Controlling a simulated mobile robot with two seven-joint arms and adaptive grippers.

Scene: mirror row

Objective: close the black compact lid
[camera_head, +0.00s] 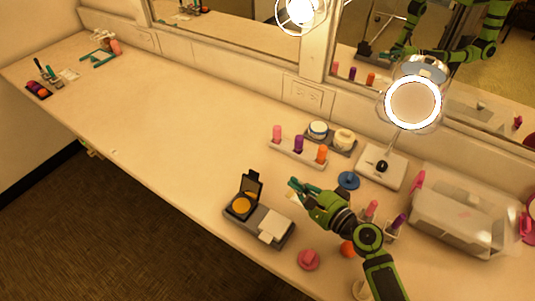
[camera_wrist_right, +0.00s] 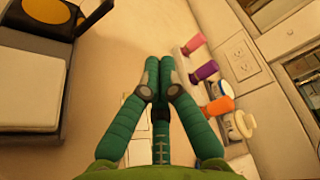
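The black compact (camera_head: 241,207) lies open at the left end of a grey tray (camera_head: 259,242), with a gold-coloured round pan inside. Its black lid (camera_head: 251,183) stands raised at the back. In the right wrist view the compact's gold pan (camera_wrist_right: 48,10) and part of the lid (camera_wrist_right: 95,17) show at the top left, cut by the frame edge. My right gripper (camera_head: 294,187) is to the right of the compact, apart from the lid. In the wrist view its fingertips (camera_wrist_right: 159,62) are together with nothing seen between them. My left gripper is not in view.
A white block (camera_head: 275,225) lies on the tray's right part. A holder with pink, purple and orange tubes (camera_head: 297,148) stands behind.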

